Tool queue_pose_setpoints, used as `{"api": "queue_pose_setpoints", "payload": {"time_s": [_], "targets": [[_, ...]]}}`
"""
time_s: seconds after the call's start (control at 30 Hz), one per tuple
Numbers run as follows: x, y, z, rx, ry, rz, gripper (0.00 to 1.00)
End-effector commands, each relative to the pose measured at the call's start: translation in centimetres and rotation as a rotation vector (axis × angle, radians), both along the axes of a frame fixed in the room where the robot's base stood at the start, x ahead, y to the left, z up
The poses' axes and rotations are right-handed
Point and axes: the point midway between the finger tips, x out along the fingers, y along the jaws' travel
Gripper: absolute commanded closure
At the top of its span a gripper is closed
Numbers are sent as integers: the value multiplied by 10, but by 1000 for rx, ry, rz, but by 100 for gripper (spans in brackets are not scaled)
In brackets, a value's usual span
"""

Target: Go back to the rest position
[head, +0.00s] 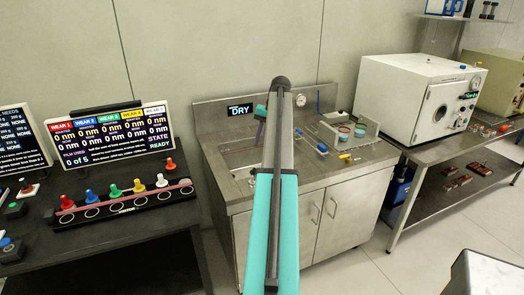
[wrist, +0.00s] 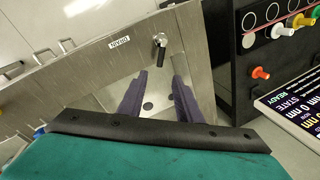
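My gripper (wrist: 160,80) shows in the wrist view with its two dark purple fingers apart and nothing between them. The fingers point down over a steel basin (wrist: 112,98) with a drain label and a small tap. In the head view my arm reaches up the middle of the picture, in front of the steel cabinet (head: 345,212). My gripper is partly hidden behind the arm there, above the left part of the steel counter.
A black table (head: 95,262) with a rack (head: 125,208) of coloured pegs and a screen (head: 110,133) stands left. A white oven (head: 425,97) stands on a steel table at right. Small parts and tools lie on the counter right of my arm.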

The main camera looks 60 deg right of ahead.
Motion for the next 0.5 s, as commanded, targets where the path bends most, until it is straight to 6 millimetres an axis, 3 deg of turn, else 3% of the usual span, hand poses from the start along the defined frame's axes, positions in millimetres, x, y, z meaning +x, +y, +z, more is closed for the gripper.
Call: {"api": "queue_pose_setpoints", "payload": {"time_s": [0.5], "targets": [[-2, -1, 7, 1, 0, 0, 68]]}}
